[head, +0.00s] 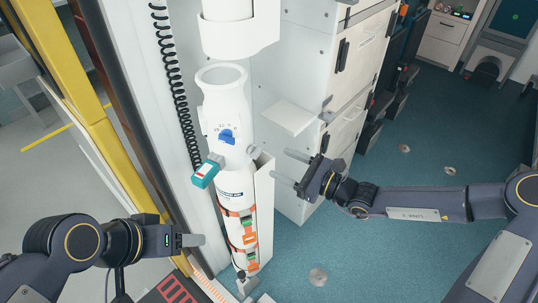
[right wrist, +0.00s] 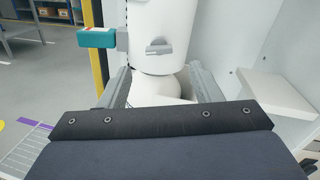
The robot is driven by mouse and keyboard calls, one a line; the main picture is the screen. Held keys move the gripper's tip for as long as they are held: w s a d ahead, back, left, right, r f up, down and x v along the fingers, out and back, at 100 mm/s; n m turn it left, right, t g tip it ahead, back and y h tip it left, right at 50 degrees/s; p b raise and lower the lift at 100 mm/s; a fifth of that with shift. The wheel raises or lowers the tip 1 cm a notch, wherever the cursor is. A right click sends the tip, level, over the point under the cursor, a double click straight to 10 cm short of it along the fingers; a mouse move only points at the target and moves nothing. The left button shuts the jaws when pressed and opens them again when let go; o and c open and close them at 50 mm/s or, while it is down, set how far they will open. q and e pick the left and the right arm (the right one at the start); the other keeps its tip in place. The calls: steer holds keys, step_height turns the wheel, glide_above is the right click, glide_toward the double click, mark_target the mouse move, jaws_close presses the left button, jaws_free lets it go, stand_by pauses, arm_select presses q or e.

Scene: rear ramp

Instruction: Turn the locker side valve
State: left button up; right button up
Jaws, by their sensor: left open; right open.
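A white upright bottle-shaped unit (head: 222,105) stands in the locker bay in the head view, with a blue knob (head: 228,137) on its front. A small pale side valve (head: 253,151) sticks out from its right side. In the right wrist view a grey handle (right wrist: 159,47) shows on the white body, beyond my fingertips. My right gripper (head: 279,164) is open, with its fingers pointing at the valve and a gap between. In the right wrist view its fingers (right wrist: 164,80) are spread and empty. My left gripper (head: 200,240) is open, left of the unit's lower part.
A teal box (head: 205,171) juts from the unit's left; it also shows in the right wrist view (right wrist: 97,38). A white shelf (head: 289,117) is right of the unit. A yellow post (head: 75,90) stands left. Blue floor (head: 400,255) lies open at right.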

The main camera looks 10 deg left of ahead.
mark_target(259, 153)
steer(key=x, duration=0.7)
steer(key=shift+a, duration=0.3)
steer(key=c, duration=1)
steer(key=shift+r, duration=0.1)
